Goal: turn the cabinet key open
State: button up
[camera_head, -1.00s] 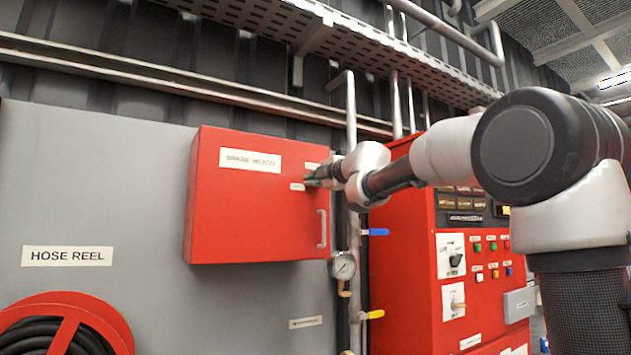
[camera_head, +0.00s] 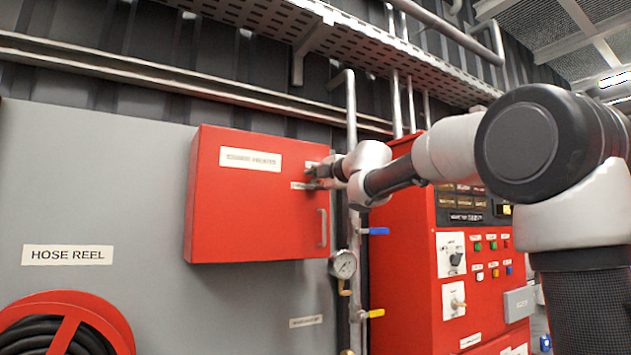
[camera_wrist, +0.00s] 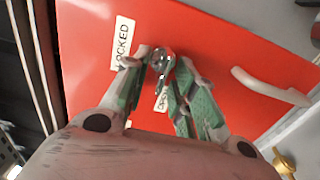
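The red cabinet (camera_head: 255,215) hangs on a grey panel with its door shut. Its key (camera_wrist: 162,60) sits in the round lock near the door's upper right edge, between a LOCKED label (camera_wrist: 122,43) and a partly hidden OPEN label (camera_wrist: 162,95). My gripper (camera_wrist: 163,62) is at the lock, its green-and-grey fingers drawn in on either side of the key. In the head view my gripper (camera_head: 313,174) covers the key. The key's exact angle is hard to make out.
A pale door handle (camera_head: 322,228) stands out below the lock. A pressure gauge (camera_head: 343,264), vertical pipes and blue (camera_head: 375,231) and yellow (camera_head: 372,313) valve levers are just right of the cabinet. A red control panel (camera_head: 410,290) stands further right.

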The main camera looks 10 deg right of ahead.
jog(key=v, duration=1.1)
jog(key=shift+s, duration=0.3)
jog(key=shift+d, duration=0.2)
jog(key=d+f+m+g+h, duration=0.2)
jog(key=d+f+m+h, duration=0.6)
jog(key=d+f+m, duration=0.4)
jog(key=s+d+f+m+g+h, duration=0.1)
jog(key=s+d+f+m+g, duration=0.4)
jog(key=s+f, duration=0.4)
jog(key=s+a+f+m+g+y, duration=0.1)
jog(key=s+a+f+m+g, duration=0.1)
jog(key=s+f, duration=0.9)
jog(key=s+a+f+m+g+y, duration=0.2)
jog(key=s+f+g, duration=0.2)
jog(key=s+f, duration=0.6)
jog(key=s, duration=0.3)
jog(key=shift+a+f+m, duration=0.25)
jog(key=shift+f+m, duration=0.15)
